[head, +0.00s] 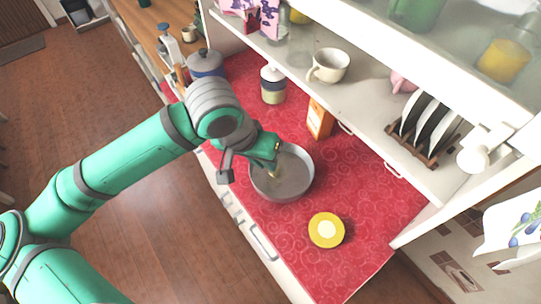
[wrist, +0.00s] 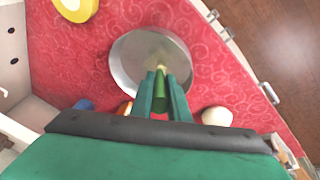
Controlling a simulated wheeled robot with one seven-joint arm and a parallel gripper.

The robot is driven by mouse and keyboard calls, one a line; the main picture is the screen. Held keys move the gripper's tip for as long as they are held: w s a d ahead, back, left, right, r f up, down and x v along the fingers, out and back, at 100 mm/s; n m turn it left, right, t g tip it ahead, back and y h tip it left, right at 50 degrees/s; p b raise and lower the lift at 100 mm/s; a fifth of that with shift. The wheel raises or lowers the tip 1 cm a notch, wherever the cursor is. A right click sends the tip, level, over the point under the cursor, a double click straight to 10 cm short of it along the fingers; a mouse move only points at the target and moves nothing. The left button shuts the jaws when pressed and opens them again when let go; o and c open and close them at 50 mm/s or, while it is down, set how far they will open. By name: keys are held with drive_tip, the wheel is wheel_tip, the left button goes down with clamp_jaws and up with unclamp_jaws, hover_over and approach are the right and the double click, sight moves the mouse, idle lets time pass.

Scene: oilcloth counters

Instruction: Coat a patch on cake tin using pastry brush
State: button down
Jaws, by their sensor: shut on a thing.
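The cake tin (head: 292,186) is a round grey metal pan on the red oilcloth counter; it also shows in the wrist view (wrist: 126,50). My gripper (head: 270,160) reaches over its left rim from above. In the wrist view my gripper (wrist: 161,82) is shut on the green handle of the pastry brush (wrist: 159,95). The brush's pale yellowish tip points into the tin. I cannot tell whether the bristles touch the tin floor. No coated patch can be made out on the visible grey floor. The bristle end is partly hidden by the fingers.
A yellow round dish with a cream centre (head: 326,230) sits on the oilcloth (head: 370,225) in front of the tin. An orange box (head: 319,118), a lidded jar (head: 272,85) and a blue-grey pot (head: 206,64) stand behind. A shelf (head: 365,90) overhangs the counter's back.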

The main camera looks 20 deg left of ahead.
drive_tip(key=shift+s+d, duration=0.45)
drive_tip(key=shift+s, duration=0.25)
idle(1.1)
drive_tip(key=shift+w+d, duration=0.45)
drive_tip(key=shift+w, duration=0.3)
drive_tip(key=shift+w+d, duration=0.45)
drive_tip(key=shift+w, duration=0.35)
drive_tip(key=shift+w+d, duration=0.45)
drive_tip(key=shift+w, duration=0.3)
drive_tip(key=shift+w+d, duration=0.4)
drive_tip(key=shift+d, duration=0.15)
drive_tip(key=shift+s+d, duration=0.4)
drive_tip(key=shift+s+a, duration=0.8)
drive_tip(key=shift+s, duration=0.3)
drive_tip(key=shift+s+a, duration=0.85)
drive_tip(key=shift+s, duration=0.3)
drive_tip(key=shift+s+a, duration=0.8)
drive_tip(key=shift+s, duration=0.3)
drive_tip(key=shift+s+a, duration=0.35)
drive_tip(key=shift+s, duration=0.4)
